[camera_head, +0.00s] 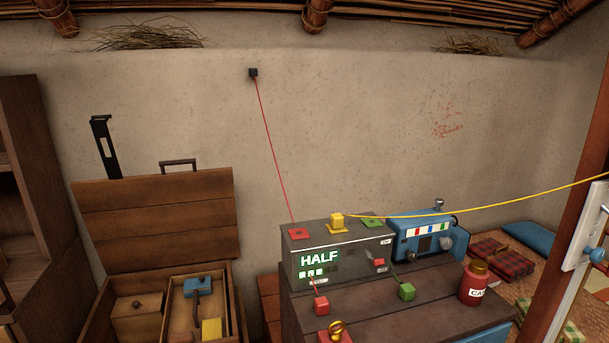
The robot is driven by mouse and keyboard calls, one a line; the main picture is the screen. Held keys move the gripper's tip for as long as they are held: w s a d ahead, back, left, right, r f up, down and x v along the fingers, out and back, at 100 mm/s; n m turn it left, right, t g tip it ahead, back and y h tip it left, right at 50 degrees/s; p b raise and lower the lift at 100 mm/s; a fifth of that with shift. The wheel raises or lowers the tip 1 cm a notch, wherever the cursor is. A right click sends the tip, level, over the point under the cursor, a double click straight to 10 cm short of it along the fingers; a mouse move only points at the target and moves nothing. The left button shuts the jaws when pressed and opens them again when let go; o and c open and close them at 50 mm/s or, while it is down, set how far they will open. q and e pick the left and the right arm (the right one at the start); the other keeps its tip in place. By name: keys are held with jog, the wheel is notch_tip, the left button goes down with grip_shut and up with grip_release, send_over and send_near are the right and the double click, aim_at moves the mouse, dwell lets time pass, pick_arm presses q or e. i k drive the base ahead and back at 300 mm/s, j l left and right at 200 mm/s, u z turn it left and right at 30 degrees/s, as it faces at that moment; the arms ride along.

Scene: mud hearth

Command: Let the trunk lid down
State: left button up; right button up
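The wooden trunk (237,300) stands at the lower left, its front cut off by the bottom edge. Its plank lid (155,217) is open and stands up behind the trunk, against or close to the wall. A dark handle (178,163) rises from the lid's top edge. A slotted black strap (104,146) sticks up at the lid's top left corner. Inside the trunk are a wooden box with a knob (137,313), a blue object (197,287) and a yellow block (211,329). Neither of my grippers shows in this view.
Right of the trunk, a dark bench (440,311) bears a grey box reading HALF (341,264), a blue device (423,237) and a red jar (473,285). A red cord (273,150) and a yellow cord (500,203) cross the view. A dark shelf (22,170) stands left.

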aim_at(164, 219)
jog(key=i+j, duration=0.15)
jog(key=j, duration=0.2)
jog(key=i+j, duration=0.1)
jog(key=j, duration=0.2)
jog(key=i+j+z, duration=0.1)
jog(key=j, duration=0.25)
jog(key=i+j, duration=0.15)
jog(key=j, duration=0.2)
